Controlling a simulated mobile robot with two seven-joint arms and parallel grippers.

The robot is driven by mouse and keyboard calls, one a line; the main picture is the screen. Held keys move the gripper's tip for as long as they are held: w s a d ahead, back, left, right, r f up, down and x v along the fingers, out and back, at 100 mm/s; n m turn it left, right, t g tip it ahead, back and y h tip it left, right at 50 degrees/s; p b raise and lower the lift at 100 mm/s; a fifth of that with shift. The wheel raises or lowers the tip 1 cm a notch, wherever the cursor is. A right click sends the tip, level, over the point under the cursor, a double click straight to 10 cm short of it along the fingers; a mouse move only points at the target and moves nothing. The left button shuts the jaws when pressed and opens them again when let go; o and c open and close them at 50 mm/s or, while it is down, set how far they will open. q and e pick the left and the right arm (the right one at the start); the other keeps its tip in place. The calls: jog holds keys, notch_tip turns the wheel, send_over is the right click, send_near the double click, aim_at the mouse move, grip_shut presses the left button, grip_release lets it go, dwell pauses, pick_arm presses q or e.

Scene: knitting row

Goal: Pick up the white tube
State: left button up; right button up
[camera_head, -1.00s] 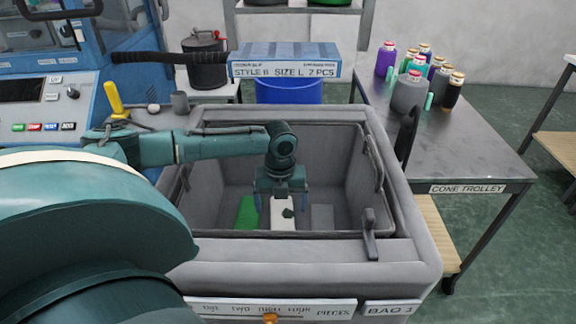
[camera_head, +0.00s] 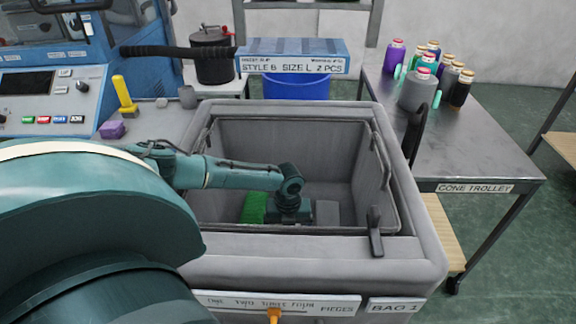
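My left arm reaches in from the left over the grey bin (camera_head: 232,262). My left gripper (camera_head: 290,216) points down inside it, low near the bin's floor. The white tube is hidden; the wrist and gripper cover the place between the green piece (camera_head: 254,207) and the grey piece (camera_head: 327,213). The green piece lies just left of the gripper, the grey piece just right of it. The fingers cannot be made out, so I cannot tell whether they are open or shut on anything. My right gripper is not in view.
A black bar (camera_head: 178,52) and a blue-white labelled box (camera_head: 292,57) are behind. The cone trolley (camera_head: 455,150) with several thread cones stands right. A purple block (camera_head: 112,129) lies left.

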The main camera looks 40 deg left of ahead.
pick_arm(q)
jog(key=shift+c, duration=0.2)
jog(key=c, duration=1)
